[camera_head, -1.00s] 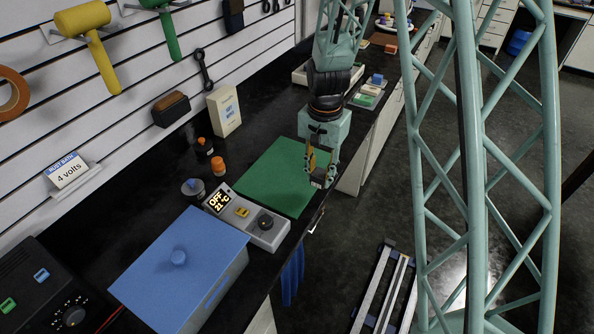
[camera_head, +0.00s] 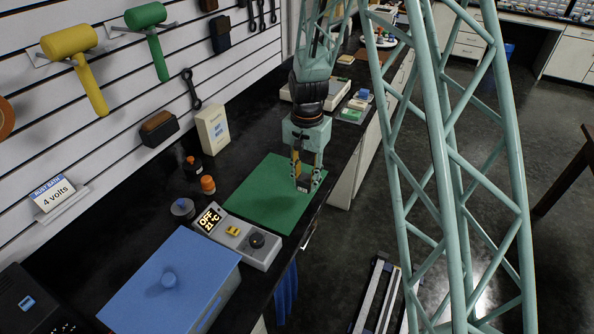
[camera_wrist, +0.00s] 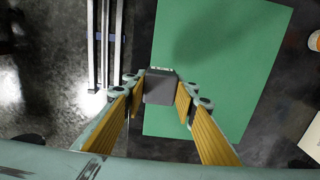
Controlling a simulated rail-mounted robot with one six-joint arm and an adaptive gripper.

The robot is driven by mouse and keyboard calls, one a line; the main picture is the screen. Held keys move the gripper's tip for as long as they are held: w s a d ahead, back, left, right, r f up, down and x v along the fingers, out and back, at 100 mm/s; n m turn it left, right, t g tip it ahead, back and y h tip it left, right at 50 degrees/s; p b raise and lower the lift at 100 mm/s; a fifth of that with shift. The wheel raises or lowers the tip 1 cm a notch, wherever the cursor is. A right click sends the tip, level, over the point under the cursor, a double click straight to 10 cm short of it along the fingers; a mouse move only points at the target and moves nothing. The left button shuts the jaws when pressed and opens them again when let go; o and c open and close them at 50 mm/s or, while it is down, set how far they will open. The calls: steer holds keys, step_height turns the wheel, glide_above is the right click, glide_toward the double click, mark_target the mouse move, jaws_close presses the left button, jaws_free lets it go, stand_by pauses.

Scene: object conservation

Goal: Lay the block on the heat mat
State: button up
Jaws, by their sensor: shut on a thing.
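My gripper (camera_head: 304,187) is shut on a small dark grey block. The block (camera_wrist: 160,86) shows between the yellow-padded fingers in the wrist view, with a lighter end facing away. In the head view the block is small and partly hidden by the fingers. The green heat mat (camera_head: 258,200) lies flat on the black bench, and it also fills the middle of the wrist view (camera_wrist: 225,60). My gripper is over the right part of the mat, near its edge. I cannot tell whether the block touches the mat.
A control box (camera_head: 250,238) reading OFF and 21 °C stands at the mat's near edge. A blue lidded box (camera_head: 175,285) is in front of it. Orange-capped bottles (camera_head: 208,185) and a cream carton (camera_head: 213,130) stand left of the mat. The bench edge is close on the right.

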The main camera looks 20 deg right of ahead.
steer(key=w, duration=0.9)
steer(key=shift+w+f, duration=0.3)
steer(key=shift+f, duration=0.1)
steer(key=shift+w, duration=0.4)
steer(key=shift+f, duration=1.8)
steer(key=shift+f, duration=0.1)
steer(key=o, duration=1.3)
step_height(320, 180, up, 12)
steer(key=shift+r+p, duration=0.1)
steer(key=shift+p, duration=0.25)
